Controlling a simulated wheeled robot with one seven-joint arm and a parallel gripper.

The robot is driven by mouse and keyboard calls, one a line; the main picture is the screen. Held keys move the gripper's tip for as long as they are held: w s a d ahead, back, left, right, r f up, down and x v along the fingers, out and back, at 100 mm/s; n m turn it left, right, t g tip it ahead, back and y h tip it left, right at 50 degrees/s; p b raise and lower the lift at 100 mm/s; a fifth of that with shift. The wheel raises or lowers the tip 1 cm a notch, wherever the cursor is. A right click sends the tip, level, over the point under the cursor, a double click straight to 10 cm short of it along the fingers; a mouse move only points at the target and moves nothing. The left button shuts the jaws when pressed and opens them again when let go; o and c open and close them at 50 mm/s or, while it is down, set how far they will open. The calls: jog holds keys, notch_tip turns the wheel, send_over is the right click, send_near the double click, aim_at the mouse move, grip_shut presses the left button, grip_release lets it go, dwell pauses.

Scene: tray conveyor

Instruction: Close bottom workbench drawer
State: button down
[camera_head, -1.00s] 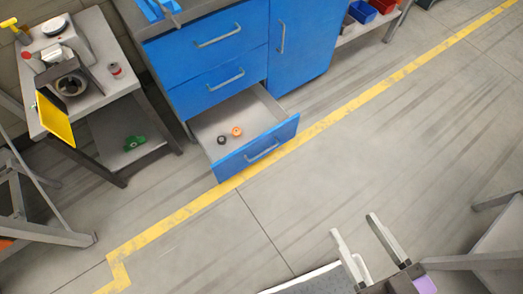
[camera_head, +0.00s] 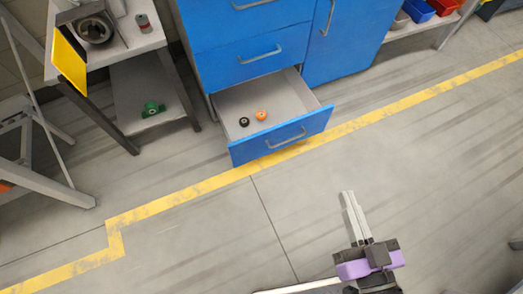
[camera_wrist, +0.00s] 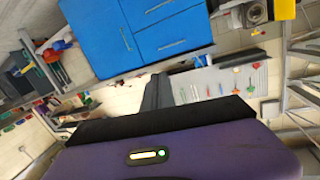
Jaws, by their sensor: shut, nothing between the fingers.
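The blue workbench (camera_head: 240,38) stands at the top of the head view. Its bottom drawer (camera_head: 284,139) is pulled well out, with a blue front, a grey handle and a grey inside. A black roll (camera_head: 244,122) and an orange roll (camera_head: 261,116) lie in it. My gripper (camera_head: 348,194) is shut and empty, above the floor, below and right of the drawer front and apart from it. In the wrist view, the blue workbench (camera_wrist: 150,35) shows at the top, turned on its side, beyond the shut fingers (camera_wrist: 158,92).
A grey side table (camera_head: 130,47) with a yellow panel (camera_head: 70,52) stands left of the workbench; a green part (camera_head: 153,108) lies on its lower shelf. A grey stand (camera_head: 35,160) is at far left. The floor around the yellow line (camera_head: 190,192) is clear.

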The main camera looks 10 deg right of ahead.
jog(key=w+a+f+m+b, duration=0.1)
jog(key=w+f+m+b, duration=0.1)
jog(key=w+f+b, duration=0.5)
jog(key=w+a+f+m+b, duration=0.15)
jog(key=w+f, duration=0.25)
jog(key=f, duration=0.6)
jog(key=m+g+y+b, duration=0.3)
jog(key=m+y+b, duration=0.1)
jog(key=m+b, duration=0.6)
send_near(257, 139)
jog(key=b+x, duration=0.2)
jog(key=x, duration=0.2)
jog(key=shift+w+a+f, duration=0.15)
jog(key=shift+w, duration=0.15)
jog(key=shift+w+a, duration=0.2)
jog(key=shift+w, duration=0.6)
jog(key=shift+w, duration=0.1)
